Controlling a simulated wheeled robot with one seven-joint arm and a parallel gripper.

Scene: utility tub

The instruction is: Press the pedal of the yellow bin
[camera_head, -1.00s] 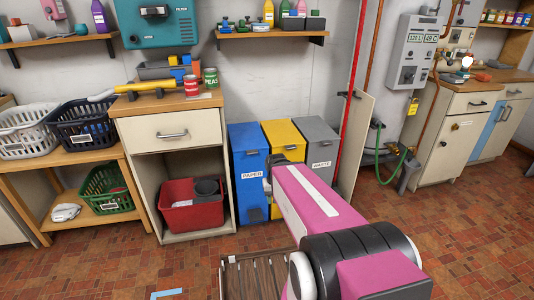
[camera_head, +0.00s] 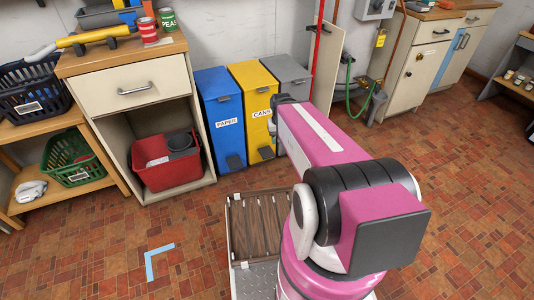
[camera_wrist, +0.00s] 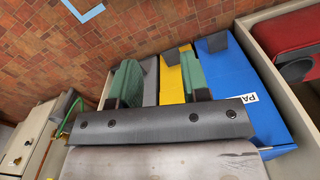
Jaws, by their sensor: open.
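The yellow bin (camera_head: 252,96), labelled CANS, stands between a blue bin and a grey bin. Its dark pedal (camera_head: 266,153) shows low on its front in the head view, beside my pink arm. In the wrist view the scene is turned over, and part of the yellow bin (camera_wrist: 172,82) shows between the green fingers of my gripper (camera_wrist: 161,74). The fingers are apart with nothing held. I cannot tell how far they are from the bin.
The blue bin (camera_head: 219,105), labelled PAPER, stands left and the grey bin (camera_head: 283,72) right, close against the yellow one. A cabinet (camera_head: 133,90) with a red tub (camera_head: 165,165) stands further left. A red pipe (camera_head: 317,50) rises behind. The tiled floor at right is clear.

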